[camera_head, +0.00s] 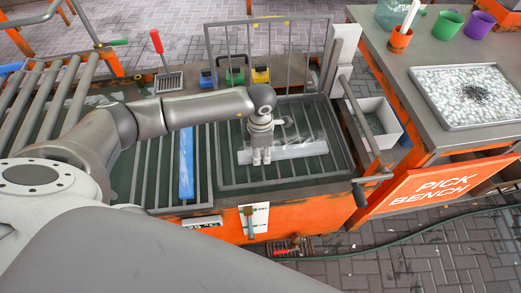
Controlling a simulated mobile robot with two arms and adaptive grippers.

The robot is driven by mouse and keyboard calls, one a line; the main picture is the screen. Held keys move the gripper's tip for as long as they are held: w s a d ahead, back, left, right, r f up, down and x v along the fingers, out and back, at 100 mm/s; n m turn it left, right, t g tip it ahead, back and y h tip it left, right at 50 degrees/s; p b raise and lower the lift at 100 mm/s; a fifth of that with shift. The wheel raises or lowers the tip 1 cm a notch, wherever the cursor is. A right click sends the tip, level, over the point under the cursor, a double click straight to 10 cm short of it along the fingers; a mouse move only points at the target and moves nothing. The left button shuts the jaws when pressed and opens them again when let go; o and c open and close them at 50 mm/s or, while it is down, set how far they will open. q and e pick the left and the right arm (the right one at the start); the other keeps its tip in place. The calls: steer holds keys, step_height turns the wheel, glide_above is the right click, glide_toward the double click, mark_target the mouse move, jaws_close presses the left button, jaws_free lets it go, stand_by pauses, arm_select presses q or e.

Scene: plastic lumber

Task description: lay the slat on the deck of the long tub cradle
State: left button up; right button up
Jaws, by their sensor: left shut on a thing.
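A pale grey-white slat (303,150) lies crosswise over the grey barred deck of the long tub cradle (228,173), in the right part of the orange tub. My left gripper (261,160) points down and is shut on this slat, left of its middle. The fingers cover part of the slat. I cannot tell whether the slat touches the bars or hangs just above them. My right gripper is not in view.
A blue strip (187,165) lies along the bars left of the cradle. The cradle's barred frame (268,50) stands up behind. A white bin (377,123) and the pick bench (425,186) are at right. Rollers (45,95) are at left.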

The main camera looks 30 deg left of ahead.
arm_select(q)
steer(key=shift+f+b, duration=0.6)
steer(key=shift+f, duration=0.05)
steer(key=o, duration=1.2)
step_height(320, 180, up, 12)
stand_by(0.4)
